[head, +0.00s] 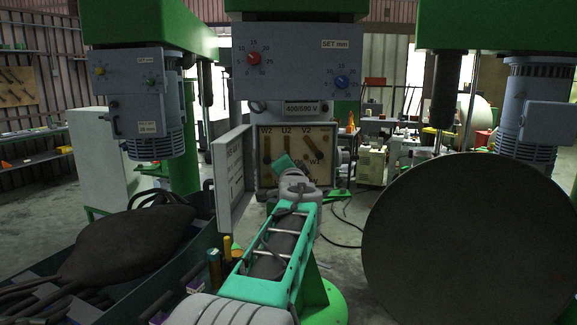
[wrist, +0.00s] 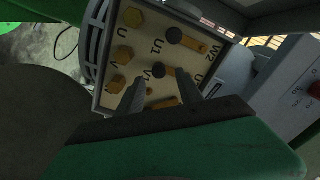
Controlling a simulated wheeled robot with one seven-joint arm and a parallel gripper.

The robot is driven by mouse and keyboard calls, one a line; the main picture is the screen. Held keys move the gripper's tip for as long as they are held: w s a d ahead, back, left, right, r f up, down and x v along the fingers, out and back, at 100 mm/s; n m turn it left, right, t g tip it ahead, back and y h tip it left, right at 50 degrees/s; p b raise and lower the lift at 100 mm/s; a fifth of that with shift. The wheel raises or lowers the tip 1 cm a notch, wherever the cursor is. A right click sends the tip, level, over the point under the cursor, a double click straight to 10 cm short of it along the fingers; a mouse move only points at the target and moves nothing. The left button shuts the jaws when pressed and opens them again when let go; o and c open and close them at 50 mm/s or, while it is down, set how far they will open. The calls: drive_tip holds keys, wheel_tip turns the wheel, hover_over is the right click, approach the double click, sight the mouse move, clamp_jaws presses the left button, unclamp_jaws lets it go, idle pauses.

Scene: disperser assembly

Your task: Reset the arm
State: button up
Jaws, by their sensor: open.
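My gripper (wrist: 174,84) is open in the wrist view, its two grey fingers apart in front of the terminal board (wrist: 140,98). The board is cream, with yellow nuts (wrist: 124,54) on one side and brass bars with dark round heads (wrist: 174,36) on the other. In the head view my green arm (head: 275,248) reaches forward to the open terminal box, where the board (head: 322,175) shows bars under W2, U2 and V2. My fingers are hidden there.
The open box door (head: 232,180) stands just left of my arm. A dark tray (head: 110,305) holding a black bag (head: 128,243) is at lower left. A large dark disc (head: 470,240) fills the right. Grey control panel (head: 298,70) with red and blue knobs hangs above.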

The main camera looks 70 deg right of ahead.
drive_tip(key=v, duration=0.4)
drive_tip(key=shift+b, duration=0.3)
